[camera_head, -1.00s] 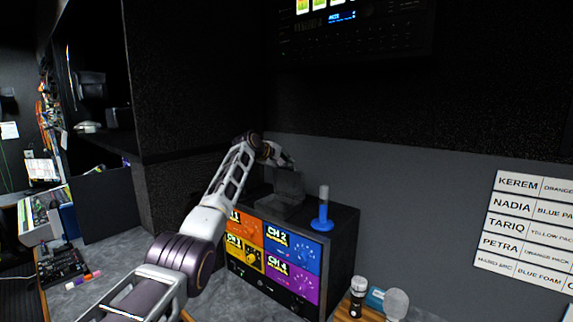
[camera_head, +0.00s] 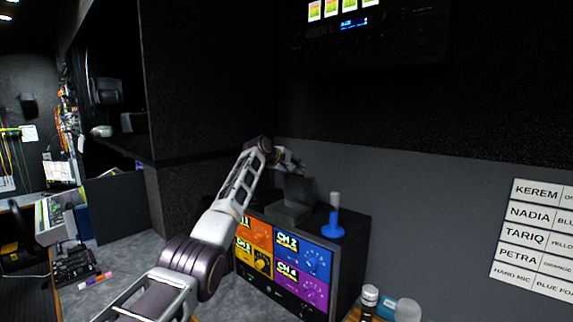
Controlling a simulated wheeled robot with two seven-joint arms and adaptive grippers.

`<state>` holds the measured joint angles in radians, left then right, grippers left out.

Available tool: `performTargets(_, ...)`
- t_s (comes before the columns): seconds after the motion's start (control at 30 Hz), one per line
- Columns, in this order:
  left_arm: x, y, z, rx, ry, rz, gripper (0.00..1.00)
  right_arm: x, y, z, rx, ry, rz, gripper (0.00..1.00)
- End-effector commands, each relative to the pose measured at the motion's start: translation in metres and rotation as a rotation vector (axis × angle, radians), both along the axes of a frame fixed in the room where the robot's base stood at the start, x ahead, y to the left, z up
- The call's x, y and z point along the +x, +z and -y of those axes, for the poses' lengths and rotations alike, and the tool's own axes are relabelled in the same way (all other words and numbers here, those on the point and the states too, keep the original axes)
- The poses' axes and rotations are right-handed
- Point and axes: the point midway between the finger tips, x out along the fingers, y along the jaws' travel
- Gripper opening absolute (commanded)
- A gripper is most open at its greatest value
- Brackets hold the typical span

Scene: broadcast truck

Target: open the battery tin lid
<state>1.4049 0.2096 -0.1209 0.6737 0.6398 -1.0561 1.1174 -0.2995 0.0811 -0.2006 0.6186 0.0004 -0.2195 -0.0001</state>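The dark grey battery tin (camera_head: 287,212) sits on top of the monitor showing four coloured channel panels (camera_head: 284,262). Its lid (camera_head: 298,189) stands raised, roughly upright, at the back of the tin. My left arm reaches in from the lower left, over the monitor's left side. My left gripper (camera_head: 297,166) is at the top edge of the lid, partly hidden behind it. It is small and dark, and I cannot tell whether its fingers are open or touching the lid. My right gripper is not in view.
A blue stand with a pale top (camera_head: 333,218) is on the monitor, right of the tin. Small containers (camera_head: 370,298) stand at lower right. A grey wall with name labels (camera_head: 535,237) is behind. A desk with a control panel and markers (camera_head: 95,281) is at left.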

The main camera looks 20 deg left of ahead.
Motion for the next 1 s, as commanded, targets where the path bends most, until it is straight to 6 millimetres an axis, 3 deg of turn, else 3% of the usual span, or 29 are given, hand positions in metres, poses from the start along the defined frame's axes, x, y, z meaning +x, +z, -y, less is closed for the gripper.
performTargets(1.0,-0.047,0.025,-0.018,0.0,0.001,0.001,0.18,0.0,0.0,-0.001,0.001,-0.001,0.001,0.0)
